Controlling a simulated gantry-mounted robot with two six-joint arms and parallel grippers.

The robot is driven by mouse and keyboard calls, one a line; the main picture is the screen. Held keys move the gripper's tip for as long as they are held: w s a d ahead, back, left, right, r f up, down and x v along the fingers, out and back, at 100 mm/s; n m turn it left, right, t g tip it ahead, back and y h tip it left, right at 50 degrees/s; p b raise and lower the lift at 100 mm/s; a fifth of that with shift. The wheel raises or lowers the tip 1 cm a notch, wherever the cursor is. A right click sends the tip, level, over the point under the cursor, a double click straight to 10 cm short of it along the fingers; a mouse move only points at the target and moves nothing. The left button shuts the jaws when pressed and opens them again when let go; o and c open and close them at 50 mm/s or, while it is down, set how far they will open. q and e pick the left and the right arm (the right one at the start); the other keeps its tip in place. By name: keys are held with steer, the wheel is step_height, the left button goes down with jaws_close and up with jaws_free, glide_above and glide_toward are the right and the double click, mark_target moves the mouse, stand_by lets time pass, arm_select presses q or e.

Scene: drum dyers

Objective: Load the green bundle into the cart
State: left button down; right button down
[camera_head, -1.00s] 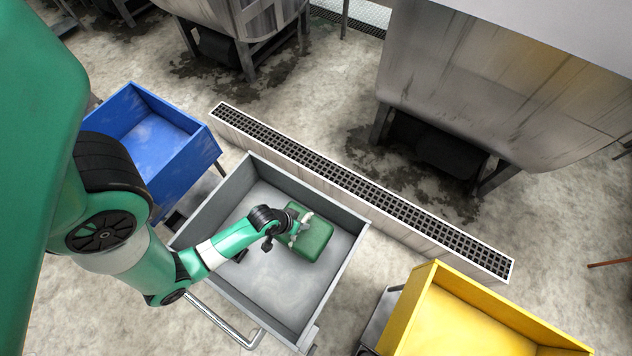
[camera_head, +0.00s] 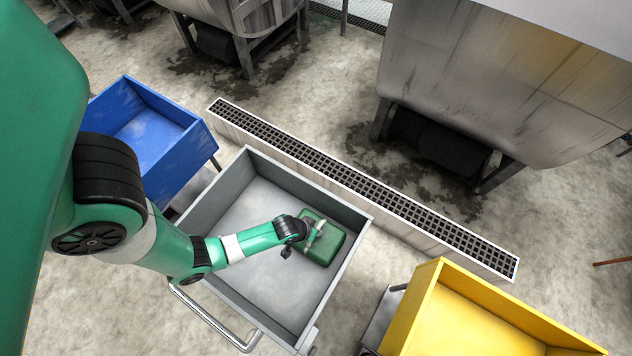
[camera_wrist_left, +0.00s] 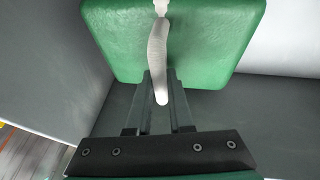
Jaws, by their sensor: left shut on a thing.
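The green bundle (camera_head: 327,247) is a rounded block with a pale strap. It is inside the walls of the grey cart (camera_head: 262,280), close to the cart's right wall; whether it touches the floor, I cannot tell. My left gripper (camera_head: 308,232) reaches into the cart and is shut on the bundle at its strap. In the left wrist view the bundle (camera_wrist_left: 205,50) fills the top, and the pale strap (camera_wrist_left: 158,60) runs down between the fingers of the gripper (camera_wrist_left: 160,90). My right gripper is out of view.
A blue cart (camera_head: 150,140) stands at the left and a yellow cart (camera_head: 455,315) at the lower right. A long floor drain (camera_head: 360,183) runs behind the grey cart. Steel drums (camera_head: 480,75) stand beyond it. Much of the grey cart's floor is clear.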

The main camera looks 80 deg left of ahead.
arm_select(q)
steer(key=c, duration=0.8)
jaws_free()
steer(key=shift+s+r, duration=0.1)
steer(key=shift+r, duration=0.35)
steer(key=p+v, duration=0.5)
steer(key=v, duration=0.6)
steer(key=shift+s+p, duration=0.15)
steer(key=shift+p, duration=0.15)
